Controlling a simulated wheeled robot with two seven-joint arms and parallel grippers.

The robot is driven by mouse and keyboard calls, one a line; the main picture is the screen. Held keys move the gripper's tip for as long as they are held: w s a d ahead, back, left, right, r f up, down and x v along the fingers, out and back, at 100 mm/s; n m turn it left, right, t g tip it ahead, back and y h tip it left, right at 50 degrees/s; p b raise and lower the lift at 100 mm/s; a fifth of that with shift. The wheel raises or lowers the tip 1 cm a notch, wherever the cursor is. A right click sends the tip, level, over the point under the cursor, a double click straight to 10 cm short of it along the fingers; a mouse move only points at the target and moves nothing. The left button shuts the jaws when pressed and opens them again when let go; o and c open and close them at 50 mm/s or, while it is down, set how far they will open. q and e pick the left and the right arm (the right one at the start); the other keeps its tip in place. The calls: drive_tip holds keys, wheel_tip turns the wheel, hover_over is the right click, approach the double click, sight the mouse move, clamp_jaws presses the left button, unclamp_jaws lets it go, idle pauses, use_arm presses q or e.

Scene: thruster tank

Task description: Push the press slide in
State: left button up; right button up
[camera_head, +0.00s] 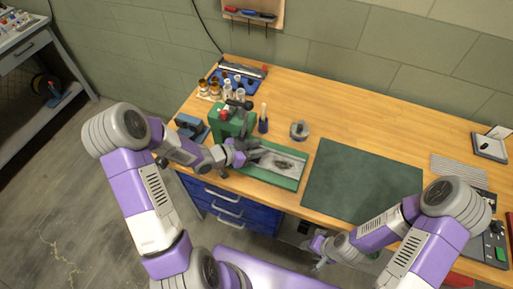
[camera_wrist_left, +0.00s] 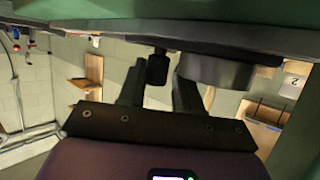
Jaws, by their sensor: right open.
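The green press (camera_head: 226,124) stands upright near the left end of the wooden bench. Its long green slide bed (camera_head: 290,181), with a pale grey inside and a dark piece lying on it, extends to the right at the bench's front. My left gripper (camera_head: 252,154) is at the bed's left end, close to the press; contact is unclear in the head view. In the left wrist view its two dark fingers (camera_wrist_left: 158,92) stand apart, with a black knob (camera_wrist_left: 157,67) and a grey cylinder (camera_wrist_left: 215,70) beyond them under a green-edged plate. My right gripper (camera_head: 319,250) hangs empty in front of the bench.
A dark green mat (camera_head: 362,186) lies right of the bed. A round grey metal part (camera_head: 299,130) stands behind it. Bottles (camera_head: 209,88) and a blue tray (camera_head: 240,82) sit behind the press. Blue drawers (camera_head: 228,205) are below the bench.

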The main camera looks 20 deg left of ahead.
use_arm(q)
drive_tip(key=p+v, duration=0.1)
drive_tip(key=v, duration=0.6)
drive_tip(key=shift+s+a+r+p, duration=0.15)
drive_tip(key=shift+s+r+p, duration=0.05)
drive_tip(key=shift+p, duration=0.1)
idle(0.3)
